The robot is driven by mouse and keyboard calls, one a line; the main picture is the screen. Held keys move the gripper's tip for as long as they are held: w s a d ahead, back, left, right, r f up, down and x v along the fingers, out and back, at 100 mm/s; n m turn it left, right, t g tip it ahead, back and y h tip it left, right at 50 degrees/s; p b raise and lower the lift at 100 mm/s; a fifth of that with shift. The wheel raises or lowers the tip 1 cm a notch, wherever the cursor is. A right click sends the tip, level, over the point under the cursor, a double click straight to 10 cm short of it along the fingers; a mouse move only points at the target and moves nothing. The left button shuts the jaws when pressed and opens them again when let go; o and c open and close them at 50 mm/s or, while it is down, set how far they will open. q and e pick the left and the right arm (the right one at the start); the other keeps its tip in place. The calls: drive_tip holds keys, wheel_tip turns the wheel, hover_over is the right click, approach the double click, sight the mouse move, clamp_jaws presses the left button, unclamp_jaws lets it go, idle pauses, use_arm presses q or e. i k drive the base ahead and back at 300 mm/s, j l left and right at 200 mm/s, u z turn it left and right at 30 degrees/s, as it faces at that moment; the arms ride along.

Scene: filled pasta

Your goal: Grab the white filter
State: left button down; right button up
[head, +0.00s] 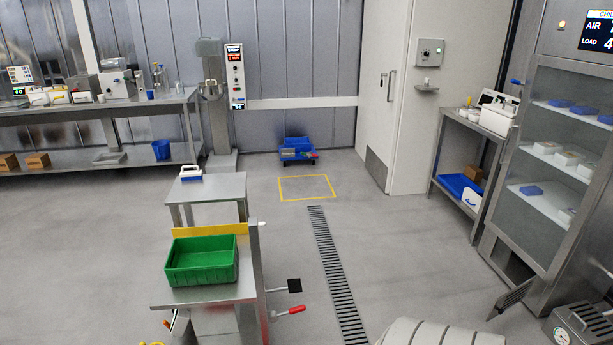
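No object shows clearly as the white filter. A pale, ribbed, rounded object (440,335) is cut off by the bottom edge, right of the floor drain; I cannot tell whether it is the filter. A small white and blue item (190,172) lies on the low steel table (225,188); it is too small to identify. Neither my left nor my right gripper can be made out in the head view.
A green bin (202,262) sits on a steel stand with a red-handled lever (290,310). Steel benches line the left back and right walls. A glass-fronted cabinet (560,150) stands at right. A blue cart (298,150) is at the back. Mid-floor is mostly clear.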

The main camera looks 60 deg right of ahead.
sight(470, 197)
drive_tip(key=z, duration=3)
